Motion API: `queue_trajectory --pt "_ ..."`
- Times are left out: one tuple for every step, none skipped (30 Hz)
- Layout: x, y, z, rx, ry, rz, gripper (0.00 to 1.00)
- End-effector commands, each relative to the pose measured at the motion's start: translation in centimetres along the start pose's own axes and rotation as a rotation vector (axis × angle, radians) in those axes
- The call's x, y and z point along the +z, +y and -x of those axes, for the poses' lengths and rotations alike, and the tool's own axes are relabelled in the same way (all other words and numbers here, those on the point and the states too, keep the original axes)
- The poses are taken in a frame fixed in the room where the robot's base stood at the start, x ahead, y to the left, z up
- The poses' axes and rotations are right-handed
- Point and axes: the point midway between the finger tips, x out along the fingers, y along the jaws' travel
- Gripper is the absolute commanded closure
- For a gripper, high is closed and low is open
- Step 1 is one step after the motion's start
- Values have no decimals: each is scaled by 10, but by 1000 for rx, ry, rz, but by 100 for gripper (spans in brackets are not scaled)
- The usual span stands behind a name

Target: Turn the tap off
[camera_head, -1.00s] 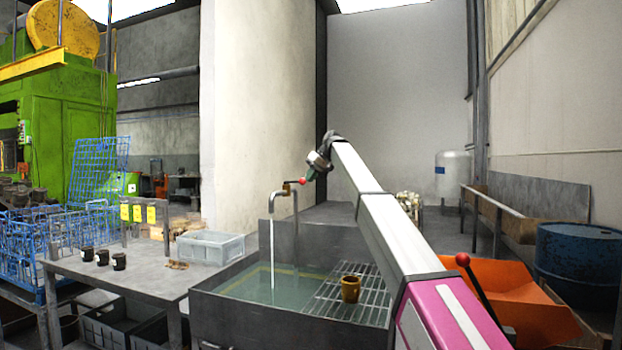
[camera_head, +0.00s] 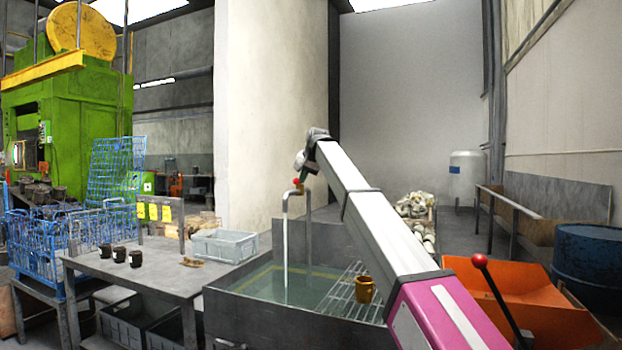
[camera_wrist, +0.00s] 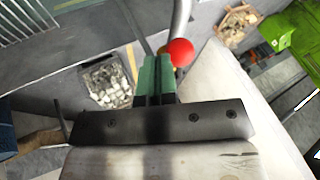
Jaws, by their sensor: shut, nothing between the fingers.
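The tap (camera_head: 288,196) stands over the sink, and a white stream of water (camera_head: 285,250) runs from its spout into the greenish water of the sink basin (camera_head: 255,312). Its red knob (camera_head: 296,182) sits at the top of the tap body. In the wrist view the red knob (camera_wrist: 181,52) is just right of the green fingertips of my gripper (camera_wrist: 155,62). The fingers are shut with nothing between them. They are very close to the knob; I cannot tell whether they touch. In the head view the fingers are mostly hidden by my arm.
A yellow-brown mug (camera_head: 365,290) stands on the sink's rack (camera_head: 342,298). Left is a table (camera_head: 165,268) with several dark cups and a grey bin (camera_head: 222,246). An orange container (camera_head: 520,300) and red-knobbed lever (camera_head: 480,260) are at the right.

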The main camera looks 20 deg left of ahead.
Motion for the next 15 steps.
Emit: queue_trajectory --pt "2 -5 -1 9 11 -21 100" --pt "3 -7 -2 17 17 -35 100" --pt "3 -9 -2 19 19 -39 100" --pt "4 -10 -3 18 18 -38 100" --pt "4 -12 -3 18 18 -38 100" --pt "4 -13 -4 17 17 -37 100" --pt "5 -15 -4 17 17 -37 100" --pt "5 -16 -5 17 17 -37 100" --pt "6 -17 -5 17 17 -37 100" --pt "6 -18 -6 17 17 -36 100" --pt "6 -19 -6 17 16 -36 100" --pt "7 -20 -6 17 16 -36 100" --pt "7 -20 -6 16 16 -36 100" --pt "7 -20 -6 16 16 -36 100" --pt "7 -21 -7 16 15 -36 100"
